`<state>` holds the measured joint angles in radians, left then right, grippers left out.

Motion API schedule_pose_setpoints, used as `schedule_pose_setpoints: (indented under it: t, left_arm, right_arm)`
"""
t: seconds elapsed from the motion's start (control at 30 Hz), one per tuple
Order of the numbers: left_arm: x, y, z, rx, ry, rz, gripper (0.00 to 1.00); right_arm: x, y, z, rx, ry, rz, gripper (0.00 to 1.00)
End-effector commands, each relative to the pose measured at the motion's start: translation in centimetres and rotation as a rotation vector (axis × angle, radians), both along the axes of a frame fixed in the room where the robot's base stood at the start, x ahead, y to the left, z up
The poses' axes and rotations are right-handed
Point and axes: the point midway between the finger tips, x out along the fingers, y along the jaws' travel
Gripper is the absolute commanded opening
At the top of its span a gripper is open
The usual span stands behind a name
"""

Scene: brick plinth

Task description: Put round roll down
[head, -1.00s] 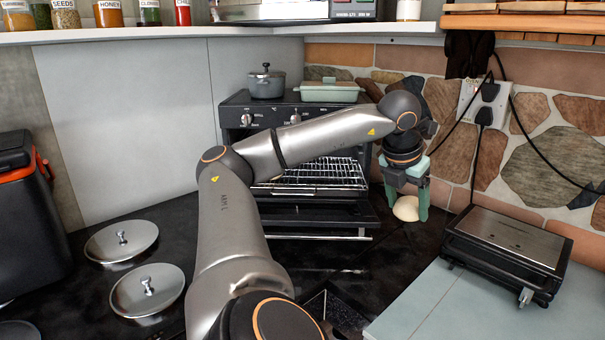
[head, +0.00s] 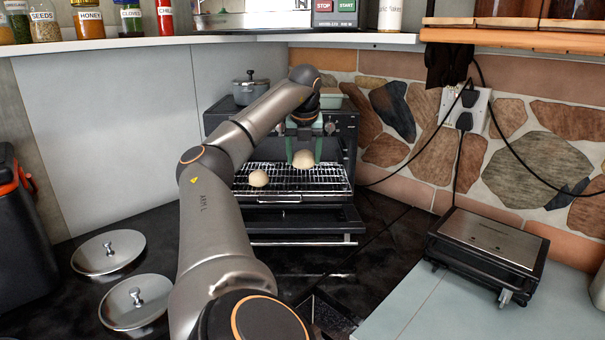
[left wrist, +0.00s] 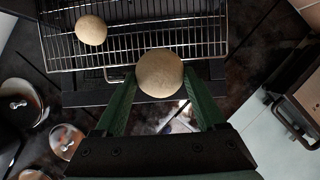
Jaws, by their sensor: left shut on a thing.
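My left gripper (head: 304,152) is shut on a pale round roll (head: 302,159), its green fingers on either side of it. The held roll looks to be above the wire rack (head: 325,183) that sticks out of the open oven (head: 222,128). In the left wrist view the held roll (left wrist: 160,72) shows between the fingertips, over the rack's front edge; I cannot tell the exact gap below it. A second roll (head: 258,178) rests on the rack to the left and also shows in the left wrist view (left wrist: 91,30). My right gripper is out of view.
A pot (head: 250,90) and a green dish (head: 330,98) sit on the oven. Two lids (head: 108,252) lie on the dark counter at left. A contact grill (head: 487,250) stands at right with its cord behind. The rack's middle is clear.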

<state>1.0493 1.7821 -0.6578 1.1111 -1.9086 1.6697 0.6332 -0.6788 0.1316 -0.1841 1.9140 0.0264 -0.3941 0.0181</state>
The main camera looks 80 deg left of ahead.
Motion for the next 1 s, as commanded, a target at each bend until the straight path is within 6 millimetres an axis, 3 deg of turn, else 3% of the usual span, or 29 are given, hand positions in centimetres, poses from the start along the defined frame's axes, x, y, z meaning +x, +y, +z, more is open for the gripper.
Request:
schedule_pose_setpoints:
  t: [0.1, 0.2, 0.4, 0.77, 0.9, 1.0]
  left_arm:
    - [0.7, 1.9, -0.5, -0.005, -0.002, 0.000, 0.21]
    - [1.2, 3.4, -3.0, -0.003, 0.000, 0.000, 0.21]
    - [1.8, 5.5, -5.4, -0.003, -0.003, -0.002, 0.21]
    - [2.1, 6.6, -7.1, -0.001, 0.000, -0.003, 0.21]
    - [1.9, 6.6, -9.7, 0.003, 0.002, -0.002, 0.21]
    - [2.0, 6.6, -10.0, 0.002, 0.000, -0.002, 0.21]
  right_arm:
    - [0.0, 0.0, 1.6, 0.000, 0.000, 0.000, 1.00]
    - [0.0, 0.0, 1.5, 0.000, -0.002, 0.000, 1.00]
    - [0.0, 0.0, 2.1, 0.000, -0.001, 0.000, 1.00]
    - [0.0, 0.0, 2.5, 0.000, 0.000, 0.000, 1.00]
    - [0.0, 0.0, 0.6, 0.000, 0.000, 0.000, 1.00]
    - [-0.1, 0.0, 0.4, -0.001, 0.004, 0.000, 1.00]
